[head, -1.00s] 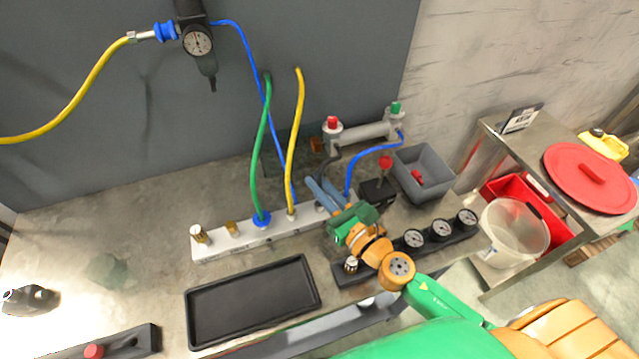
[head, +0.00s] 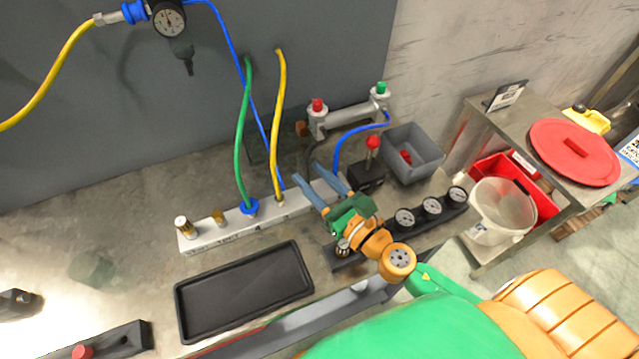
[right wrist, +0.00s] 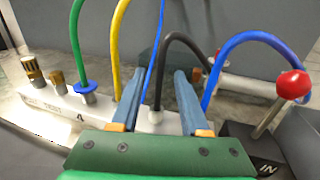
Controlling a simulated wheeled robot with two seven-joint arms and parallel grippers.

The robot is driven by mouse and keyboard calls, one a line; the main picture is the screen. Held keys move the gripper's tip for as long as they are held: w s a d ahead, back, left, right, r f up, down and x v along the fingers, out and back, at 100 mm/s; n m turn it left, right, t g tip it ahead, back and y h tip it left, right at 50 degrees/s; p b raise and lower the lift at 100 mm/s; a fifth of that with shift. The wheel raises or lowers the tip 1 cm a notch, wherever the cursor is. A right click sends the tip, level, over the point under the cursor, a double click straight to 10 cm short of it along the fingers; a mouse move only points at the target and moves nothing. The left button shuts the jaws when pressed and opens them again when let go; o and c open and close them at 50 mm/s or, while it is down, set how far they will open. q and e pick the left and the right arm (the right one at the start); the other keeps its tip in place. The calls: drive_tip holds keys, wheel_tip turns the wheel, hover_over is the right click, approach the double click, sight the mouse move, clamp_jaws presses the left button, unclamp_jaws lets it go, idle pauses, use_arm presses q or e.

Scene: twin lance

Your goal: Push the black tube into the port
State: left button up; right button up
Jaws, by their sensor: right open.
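The white port block (head: 265,209) lies on the bench, with a green and a yellow tube standing in it. It also shows in the right wrist view (right wrist: 47,96). The black tube (right wrist: 161,66) arches up from a pale collar (right wrist: 156,116) at the block's right part and bends over to the right. Whether it is fully seated I cannot tell. My right gripper (head: 308,172) is open over the right end of the block. In the right wrist view its two blue-grey fingers (right wrist: 162,78) appear on either side of the black tube, apart from it.
A red-knobbed lever on a black box (head: 366,178), a grey bin (head: 415,158) and a gauge strip (head: 418,224) are to the right. A black tray (head: 243,292) lies in front.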

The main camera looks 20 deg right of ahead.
drive_tip(key=v, duration=0.1)
drive_tip(key=b+v, duration=0.1)
drive_tip(key=v, duration=0.2)
drive_tip(key=shift+f+b, duration=0.25)
drive_tip(key=shift+b, duration=0.15)
drive_tip(key=shift+s+d+r, duration=0.15)
drive_tip(key=shift+s+r, duration=0.05)
drive_tip(key=shift+s, duration=0.35)
